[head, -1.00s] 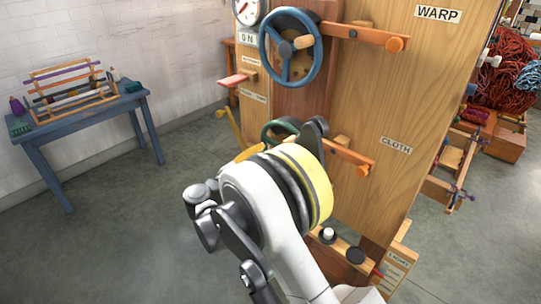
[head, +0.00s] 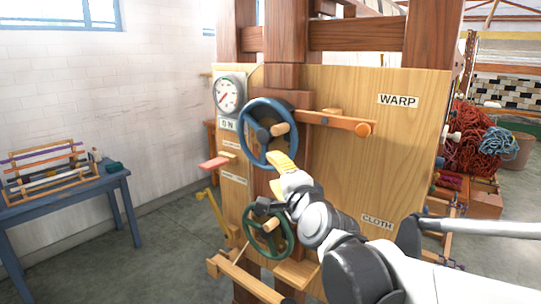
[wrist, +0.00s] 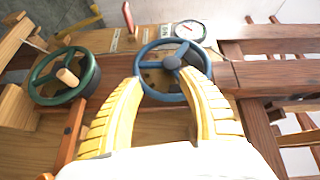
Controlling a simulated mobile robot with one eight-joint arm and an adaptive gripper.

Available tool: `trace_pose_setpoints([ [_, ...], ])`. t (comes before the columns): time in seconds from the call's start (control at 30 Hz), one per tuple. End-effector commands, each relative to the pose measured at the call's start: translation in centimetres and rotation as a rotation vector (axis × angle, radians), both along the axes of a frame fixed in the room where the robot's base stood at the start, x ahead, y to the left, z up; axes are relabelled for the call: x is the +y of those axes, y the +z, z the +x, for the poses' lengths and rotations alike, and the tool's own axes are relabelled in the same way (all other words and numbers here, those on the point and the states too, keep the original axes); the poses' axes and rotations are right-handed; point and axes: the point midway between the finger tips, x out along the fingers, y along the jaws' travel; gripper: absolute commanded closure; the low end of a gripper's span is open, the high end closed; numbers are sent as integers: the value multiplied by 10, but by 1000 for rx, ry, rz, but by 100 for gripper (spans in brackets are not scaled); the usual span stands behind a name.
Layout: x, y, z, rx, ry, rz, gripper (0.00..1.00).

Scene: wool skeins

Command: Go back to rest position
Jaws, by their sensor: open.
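My gripper (head: 283,163) has yellow ribbed fingers and is held in front of the wooden loom panel (head: 345,180), just below the blue handwheel (head: 267,132) in the head view. In the wrist view, my gripper (wrist: 163,88) is open, its two fingers spread with nothing between them. The blue handwheel (wrist: 171,62) shows beyond the fingertips there; I cannot tell whether they touch it. My white and grey arm reaches in from the lower right of the head view and hides part of the panel.
A green handwheel (head: 267,228) sits low on the panel, and an orange-tipped lever (head: 335,122) sticks out beside the blue one. A dial gauge (head: 228,95) is at upper left. A blue table (head: 70,205) stands left, with open floor between. Wool skeins (head: 480,140) lie at right.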

Motion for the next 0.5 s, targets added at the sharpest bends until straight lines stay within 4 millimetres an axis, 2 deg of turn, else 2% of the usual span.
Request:
trace_pose_setpoints([
  [0.03,-17,-15,-25,36,22,-165,53],
  [0.1,-40,-45,-61,97,74,-421,53],
  [0.23,-90,-109,-134,237,190,-845,53],
  [0.3,-114,-138,-170,313,255,-1016,53],
  [0.4,-144,-171,-214,407,341,-1200,53],
  [0.5,-164,-193,-246,477,408,-1313,53],
])
